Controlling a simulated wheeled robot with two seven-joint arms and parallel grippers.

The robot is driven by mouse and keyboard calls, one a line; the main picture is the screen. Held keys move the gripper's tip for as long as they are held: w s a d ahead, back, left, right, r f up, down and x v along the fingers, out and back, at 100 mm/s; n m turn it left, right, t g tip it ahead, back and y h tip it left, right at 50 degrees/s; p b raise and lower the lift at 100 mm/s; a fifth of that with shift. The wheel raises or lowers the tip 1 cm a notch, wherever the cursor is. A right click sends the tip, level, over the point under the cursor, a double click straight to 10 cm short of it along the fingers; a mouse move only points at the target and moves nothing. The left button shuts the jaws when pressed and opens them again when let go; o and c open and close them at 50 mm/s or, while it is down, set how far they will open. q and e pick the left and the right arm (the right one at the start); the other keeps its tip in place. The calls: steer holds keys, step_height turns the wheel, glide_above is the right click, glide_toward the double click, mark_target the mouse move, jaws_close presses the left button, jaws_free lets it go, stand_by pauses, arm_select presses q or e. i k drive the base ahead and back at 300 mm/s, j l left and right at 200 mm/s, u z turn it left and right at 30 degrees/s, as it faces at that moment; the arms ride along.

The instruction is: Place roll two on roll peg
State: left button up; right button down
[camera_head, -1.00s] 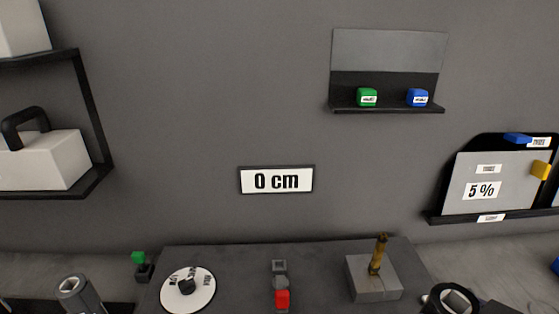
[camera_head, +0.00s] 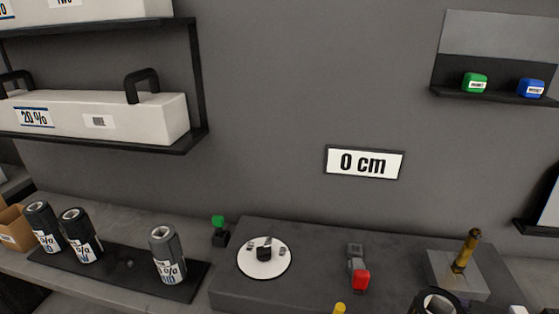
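The roll peg (camera_head: 466,250) is an upright brass-coloured post on a grey block (camera_head: 440,272) at the right of the bench. It is bare. Three dark rolls with white labels stand on a black tray at the left: a left one (camera_head: 42,227), a middle one (camera_head: 80,236) and a right one (camera_head: 167,254). An empty spot lies between the middle and right rolls. The labels do not show which is roll two. A dark ring-shaped thing (camera_head: 437,303) is cut off at the bottom edge, near the peg; I cannot tell what it is. Neither gripper shows clearly.
The black tray (camera_head: 192,288) lies beside the raised dark bench. A white dial (camera_head: 264,258), a red-tipped switch (camera_head: 359,275) and a green button (camera_head: 218,225) sit nearby. A shelf (camera_head: 180,143) with white boxes hangs above the rolls. A "0 cm" sign (camera_head: 364,162) is on the wall.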

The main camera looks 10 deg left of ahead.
mark_target(132, 266)
steer(key=j+u, duration=0.15)
steer(key=u, duration=0.25)
steer(key=i+j+u, duration=0.1)
steer(key=u, duration=0.3)
steer(key=j+u, duration=0.15)
steer(key=u, duration=0.25)
steer(key=i+u, duration=0.15)
steer(key=u, duration=0.25)
